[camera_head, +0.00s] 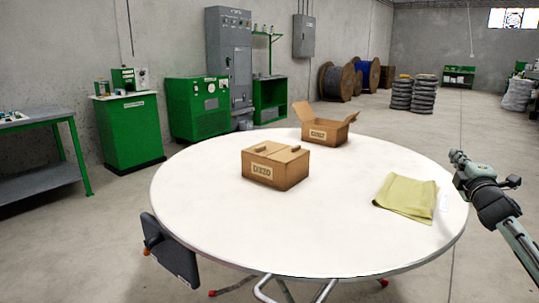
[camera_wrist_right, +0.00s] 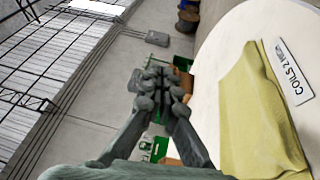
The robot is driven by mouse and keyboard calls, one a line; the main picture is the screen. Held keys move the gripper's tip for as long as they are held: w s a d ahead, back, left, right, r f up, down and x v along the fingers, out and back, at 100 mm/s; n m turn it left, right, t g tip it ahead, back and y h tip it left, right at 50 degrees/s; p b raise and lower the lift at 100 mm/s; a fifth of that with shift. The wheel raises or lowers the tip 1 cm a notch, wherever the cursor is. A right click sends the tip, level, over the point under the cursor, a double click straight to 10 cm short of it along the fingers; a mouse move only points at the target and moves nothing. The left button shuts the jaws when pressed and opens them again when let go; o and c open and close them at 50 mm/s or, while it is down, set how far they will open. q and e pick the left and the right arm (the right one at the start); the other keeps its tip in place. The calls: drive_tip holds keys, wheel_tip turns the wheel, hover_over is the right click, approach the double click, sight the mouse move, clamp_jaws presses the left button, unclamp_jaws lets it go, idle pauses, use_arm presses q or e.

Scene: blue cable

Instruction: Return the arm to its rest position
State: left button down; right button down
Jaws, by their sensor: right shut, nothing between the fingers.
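My right gripper (camera_head: 457,158) is raised off the right edge of the round white table (camera_head: 345,225), apart from it. In the wrist view its fingers (camera_wrist_right: 162,82) are together, with nothing seen between them. My right arm comes in from the lower right in the head view. A folded yellow-green cloth (camera_head: 406,196) lies on the table left of the gripper; it also fills the right of the wrist view (camera_wrist_right: 255,120). No blue cable shows on the table. My left gripper is not in view.
A closed cardboard box (camera_head: 276,168) and an open one (camera_head: 323,129) stand on the table. A white label card (camera_wrist_right: 288,72) lies beside the cloth. A dark panel (camera_head: 172,252) is at the table's left edge. Floor right of the table is clear.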

drive_tip(key=s+d+f+m+g+h, duration=0.35)
drive_tip(key=d+f+m+g, duration=0.2)
drive_tip(key=d+m, duration=0.35)
drive_tip(key=s+d+f+m+g, duration=0.1)
drive_tip(key=s+f+m+g, duration=0.5)
drive_tip(key=f, duration=0.5)
drive_tip(key=s+a+f+n+g+y, duration=0.1)
drive_tip(key=s+a+f, duration=0.45)
drive_tip(key=f, duration=0.35)
drive_tip(key=s+a+f+y, duration=0.1)
drive_tip(key=s+a+f, duration=0.3)
drive_tip(key=a+f, duration=0.35)
drive_tip(key=s+a+f+n+g+y, duration=0.1)
drive_tip(key=s+a+f+y, duration=0.1)
drive_tip(key=s+a+f, duration=0.55)
drive_tip(key=s+a+f+g+y, duration=0.1)
drive_tip(key=s+a+f, duration=0.5)
drive_tip(key=s, duration=0.4)
drive_tip(key=s+a+f+g+y, duration=0.1)
drive_tip(key=s+a+f, duration=0.5)
drive_tip(key=s, duration=0.4)
drive_tip(key=shift+s+a+m+y, duration=0.15)
drive_tip(key=shift+a+m+y, duration=0.2)
drive_tip(key=shift+a, duration=0.35)
drive_tip(key=shift+g, duration=0.25)
